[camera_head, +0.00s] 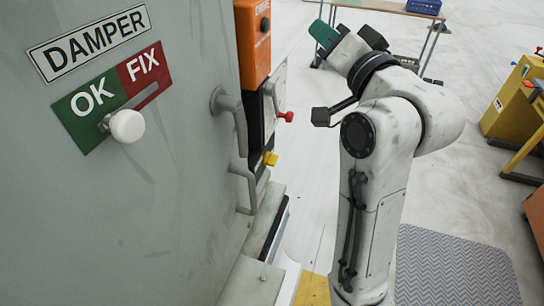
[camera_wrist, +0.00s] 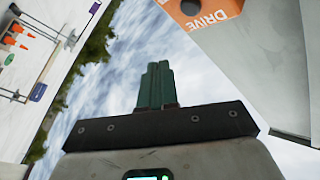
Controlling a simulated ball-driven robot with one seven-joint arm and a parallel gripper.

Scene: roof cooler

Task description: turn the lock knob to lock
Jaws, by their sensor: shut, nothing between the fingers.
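No knob in view carries a readable lock label, so I cannot tell which one is the lock knob. On the side of the grey cabinet (camera_head: 170,220), the orange DRIVE box (camera_head: 252,45) has a round black knob or hole (camera_head: 265,24). Below it are a small red knob (camera_head: 286,117) and a yellow knob (camera_head: 270,158). My gripper (camera_head: 323,34), with green fingers, is raised right of the DRIVE box, apart from it. In the wrist view, its fingers (camera_wrist: 157,68) are shut and empty, and part of the orange box (camera_wrist: 205,12) shows at the top.
A white knob (camera_head: 127,126) sits by the OK/FIX plate under the DAMPER label (camera_head: 90,42). A grey handle (camera_head: 232,115) sticks out from the cabinet edge. A table with a blue crate (camera_head: 424,7) and yellow equipment (camera_head: 515,105) stand beyond.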

